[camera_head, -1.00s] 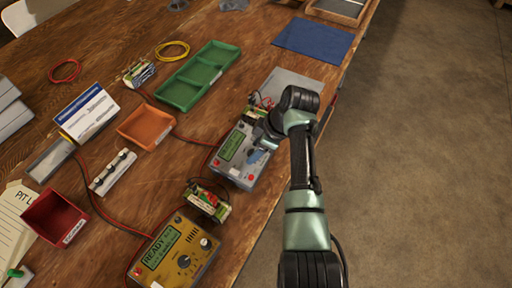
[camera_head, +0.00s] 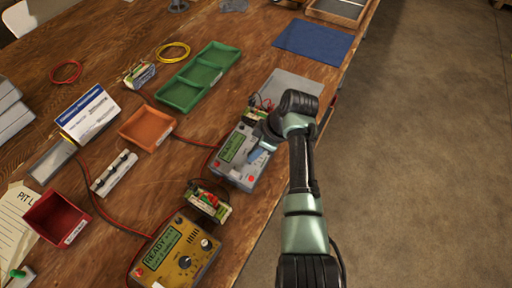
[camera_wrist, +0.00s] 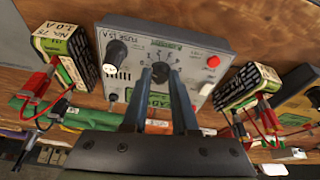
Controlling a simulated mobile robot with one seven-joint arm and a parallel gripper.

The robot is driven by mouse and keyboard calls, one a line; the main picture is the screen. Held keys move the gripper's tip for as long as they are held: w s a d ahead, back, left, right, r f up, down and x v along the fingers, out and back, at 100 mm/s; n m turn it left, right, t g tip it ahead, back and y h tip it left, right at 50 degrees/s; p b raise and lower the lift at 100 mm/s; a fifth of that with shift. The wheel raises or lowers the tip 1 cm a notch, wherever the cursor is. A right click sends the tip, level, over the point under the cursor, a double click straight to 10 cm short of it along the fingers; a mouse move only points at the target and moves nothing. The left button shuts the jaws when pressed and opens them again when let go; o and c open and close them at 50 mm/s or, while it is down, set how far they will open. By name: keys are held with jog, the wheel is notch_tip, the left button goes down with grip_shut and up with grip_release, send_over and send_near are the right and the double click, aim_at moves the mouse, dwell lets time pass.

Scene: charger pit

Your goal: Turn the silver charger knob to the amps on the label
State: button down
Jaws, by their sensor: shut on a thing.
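The silver charger (camera_head: 227,172) stands on the wooden table in the head view. In the wrist view its grey face (camera_wrist: 205,48) carries "FUSE 1.5 A", a red button and a dial scale. My gripper (camera_wrist: 160,73) is over the dial, shut on the silver charger's knob (camera_wrist: 160,71); the fingers hide most of it and part of the scale. In the head view my gripper (camera_head: 263,145) covers the charger's right part. A battery pack beside the charger (camera_wrist: 62,52) has a label that reads "No. 75" and "1.0 A".
A yellow charger (camera_head: 196,268) stands nearer, with another battery pack (camera_head: 207,202) between the two chargers. Red and black leads run to the packs. A green tray (camera_head: 205,72), an orange tray (camera_head: 146,126) and a red bin (camera_head: 56,222) lie left. The floor is clear at right.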

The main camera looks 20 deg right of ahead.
jog(key=m+p, duration=0.2)
jog(key=m, duration=0.1)
jog(key=shift+a+r+h, duration=0.1)
jog(key=shift+r+h, duration=0.05)
jog(key=shift+h, duration=0.15)
jog(key=shift+m+p, duration=0.7)
jog(key=shift+m, duration=0.2)
jog(key=c, duration=0.7)
grip_release()
jog(key=v, duration=0.8)
jog(key=p+v, duration=0.1)
jog(key=v, duration=0.3)
jog(key=shift+s+a+r, duration=0.1)
jog(key=shift+s+r, duration=0.2)
jog(key=shift+s, duration=0.15)
